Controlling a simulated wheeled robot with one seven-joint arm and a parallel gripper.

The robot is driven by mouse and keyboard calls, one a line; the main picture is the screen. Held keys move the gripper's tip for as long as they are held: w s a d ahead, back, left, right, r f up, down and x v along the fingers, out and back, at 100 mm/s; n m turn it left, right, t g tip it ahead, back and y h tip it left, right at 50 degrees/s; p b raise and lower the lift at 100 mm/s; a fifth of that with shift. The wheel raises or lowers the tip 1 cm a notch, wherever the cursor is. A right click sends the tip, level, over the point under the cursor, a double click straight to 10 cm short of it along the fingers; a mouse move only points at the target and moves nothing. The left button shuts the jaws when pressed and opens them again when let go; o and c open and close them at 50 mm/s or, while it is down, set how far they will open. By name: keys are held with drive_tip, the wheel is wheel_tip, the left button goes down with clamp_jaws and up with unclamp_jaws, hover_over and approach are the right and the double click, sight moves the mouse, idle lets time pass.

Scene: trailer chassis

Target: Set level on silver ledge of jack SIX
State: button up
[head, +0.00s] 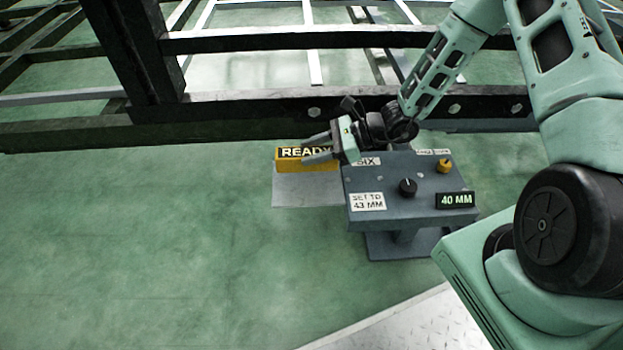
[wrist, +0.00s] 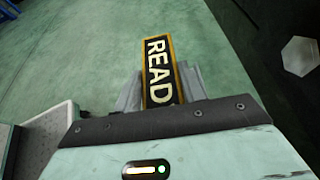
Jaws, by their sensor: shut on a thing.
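The yellow level (head: 308,165) has a dark face reading "READY". In the wrist view the level (wrist: 160,72) stands between the grey fingers, its face showing "READ" and the rest cut off. My gripper (head: 313,150) is shut on it. The silver ledge (head: 300,192) is a flat plate sticking out left of jack SIX (head: 390,217). The level is over the back part of the ledge; I cannot tell whether it touches. The gripper partly covers the "SIX" label (head: 368,161).
Jack SIX has a black knob (head: 408,187), a yellow knob (head: 444,166), a "40 MM" display (head: 455,200) and a "SET TO 43 MM" label (head: 367,202). A dark chassis beam (head: 230,118) runs behind. The green floor (head: 150,240) at left is clear.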

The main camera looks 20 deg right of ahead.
wheel_tip(320, 180, down, 7)
drive_tip(key=b, duration=0.3)
drive_tip(key=o, duration=1.2)
drive_tip(key=shift+f, duration=0.15)
drive_tip(key=shift+c, duration=0.2)
